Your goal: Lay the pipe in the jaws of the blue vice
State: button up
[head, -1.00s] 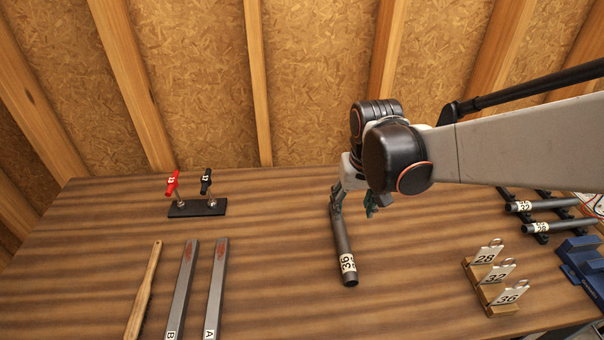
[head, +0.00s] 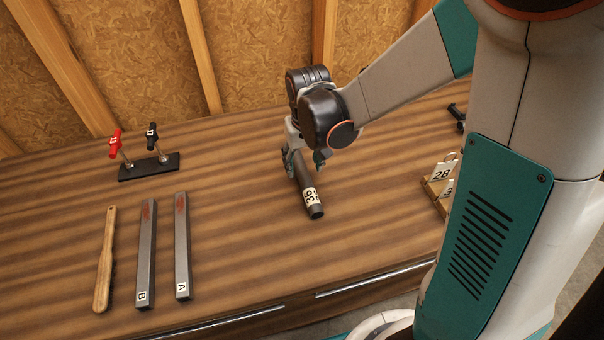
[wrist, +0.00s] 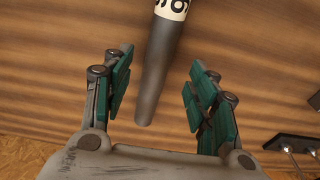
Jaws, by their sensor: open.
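The pipe (head: 309,187) is a dark grey tube with a white label reading 36 near its front end. It lies on the wooden bench. My gripper (head: 304,160) is at the pipe's back end. In the wrist view the pipe (wrist: 158,65) runs between the two green-padded fingers of my gripper (wrist: 161,62), which are open with a gap on each side. Whether the pipe's back end touches the bench is hard to tell. The blue vice is not visible now; the right side of the bench is hidden behind my arm.
Left on the bench lie bars A (head: 183,250) and B (head: 147,255) and a wooden-handled tool (head: 105,262). Behind them stands a black base (head: 149,167) with red and black handles. A numbered card stand (head: 440,181) is partly hidden at right. Bench between bars and pipe is clear.

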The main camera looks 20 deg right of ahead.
aim_at(303, 171)
jog(key=f+b, duration=0.1)
jog(key=f, duration=0.1)
jog(key=w+f+b, duration=0.1)
jog(key=f, duration=0.1)
jog(key=shift+w+f, duration=0.1)
jog(key=shift+f, duration=0.25)
jog(key=shift+c, duration=0.3)
grip_shut()
jog(key=shift+r, duration=0.15)
